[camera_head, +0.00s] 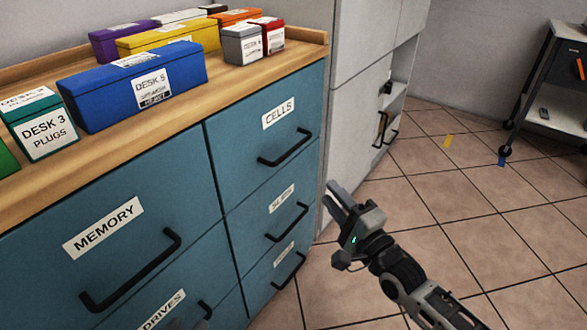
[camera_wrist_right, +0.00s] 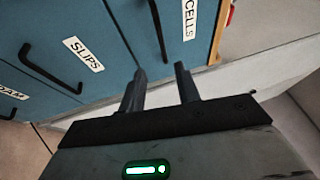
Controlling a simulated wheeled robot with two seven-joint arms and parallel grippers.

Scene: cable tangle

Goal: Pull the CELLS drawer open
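The teal CELLS drawer (camera_head: 240,150) is the top right drawer of the cabinet and sits flush, shut. Its black bar handle (camera_head: 285,148) is below the white CELLS label (camera_head: 278,113). In the right wrist view the label (camera_wrist_right: 190,18) and handle (camera_wrist_right: 158,30) show at the top, turned on their side. My right gripper (camera_head: 334,193) is in front of the cabinet, lower and to the right of the handle. Its two fingers (camera_wrist_right: 160,88) are apart with nothing between them, and they do not touch the handle.
The SLIPS drawer (camera_wrist_right: 105,28) is below CELLS, with another drawer under it. The MEMORY drawer (camera_head: 62,270) and DRIVES drawer (camera_head: 150,322) are left. Coloured boxes, including a blue one (camera_head: 105,98), stand on the wooden top (camera_head: 190,95). Tiled floor (camera_head: 440,200) is open at right.

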